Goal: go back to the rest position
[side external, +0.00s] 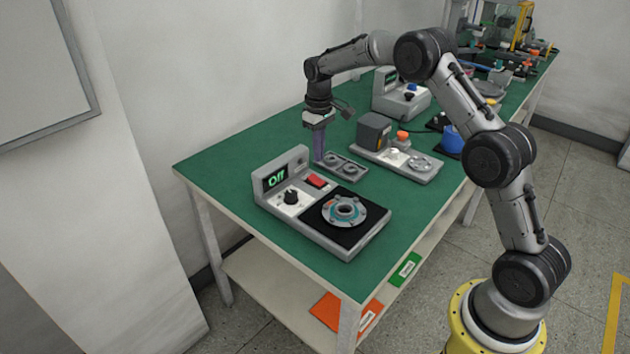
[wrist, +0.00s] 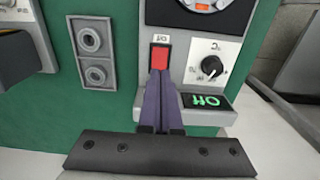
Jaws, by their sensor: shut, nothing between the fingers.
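My gripper (side external: 319,150) is shut and empty, pointing down above the green table, beside the back corner of a grey device (side external: 325,233). In the wrist view its purple fingers (wrist: 160,78) are together, with their tips overlapping the lower edge of the red button (wrist: 161,57) in the picture. I cannot tell whether they touch the button. The red button also shows in the side view (side external: 316,181). The device has a display (wrist: 206,101) reading "Off", a black knob (side external: 291,197) and a round metal hub part (side external: 344,211) on its black pad.
A small grey two-hole holder (side external: 341,168) lies behind the device. Farther back are a station with a dark grey box (side external: 374,131), a blue round object (side external: 451,139) and another grey device (side external: 400,103). The table's left end (side external: 225,163) is clear.

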